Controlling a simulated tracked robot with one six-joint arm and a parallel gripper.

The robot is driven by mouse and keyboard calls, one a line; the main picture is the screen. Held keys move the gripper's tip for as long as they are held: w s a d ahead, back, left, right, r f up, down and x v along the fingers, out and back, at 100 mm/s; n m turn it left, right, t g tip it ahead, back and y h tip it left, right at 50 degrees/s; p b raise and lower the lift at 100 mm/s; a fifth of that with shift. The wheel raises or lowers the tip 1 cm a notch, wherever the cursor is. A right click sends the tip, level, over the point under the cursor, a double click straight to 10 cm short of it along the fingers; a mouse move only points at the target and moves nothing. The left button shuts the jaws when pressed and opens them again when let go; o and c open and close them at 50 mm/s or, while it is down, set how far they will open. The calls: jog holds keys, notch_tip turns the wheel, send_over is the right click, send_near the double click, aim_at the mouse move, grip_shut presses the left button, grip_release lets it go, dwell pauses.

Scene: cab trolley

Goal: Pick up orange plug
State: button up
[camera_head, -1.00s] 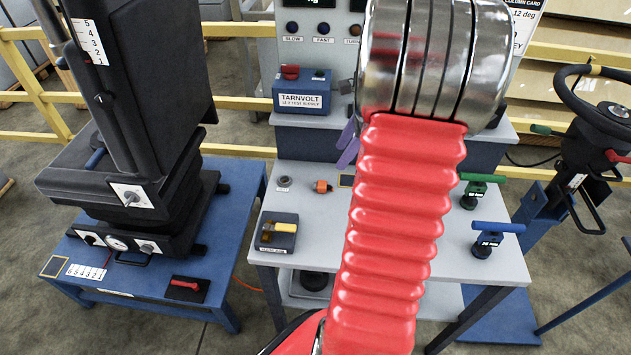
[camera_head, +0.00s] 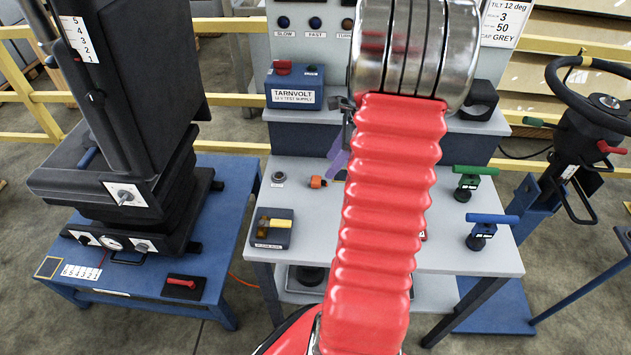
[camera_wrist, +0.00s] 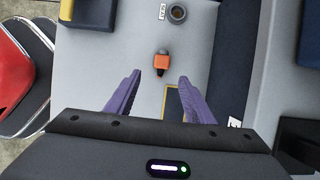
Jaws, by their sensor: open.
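The orange plug (camera_head: 317,182) is a small orange piece with a dark end, lying on the grey tabletop (camera_head: 437,251). It also shows in the wrist view (camera_wrist: 161,62), beyond and between my fingertips and apart from them. My gripper (camera_wrist: 155,80) has two purple fingers, spread apart with nothing between them. In the head view, my gripper (camera_head: 335,158) is partly hidden behind my red arm and hangs just right of the plug.
A round grey socket (camera_head: 278,178) sits left of the plug. A block with a yellow handle (camera_head: 274,229) is nearer the front. The blue TARNVOLT box (camera_head: 295,87) stands behind. Green (camera_head: 469,181) and blue (camera_head: 484,230) T-handles stand at the right.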

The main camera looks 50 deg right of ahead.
aim_at(320, 179)
jog(key=shift+x, duration=1.2)
jog(key=shift+x, duration=2.6)
jog(key=shift+w, duration=0.2)
jog(key=shift+c, duration=0.2)
grip_shut()
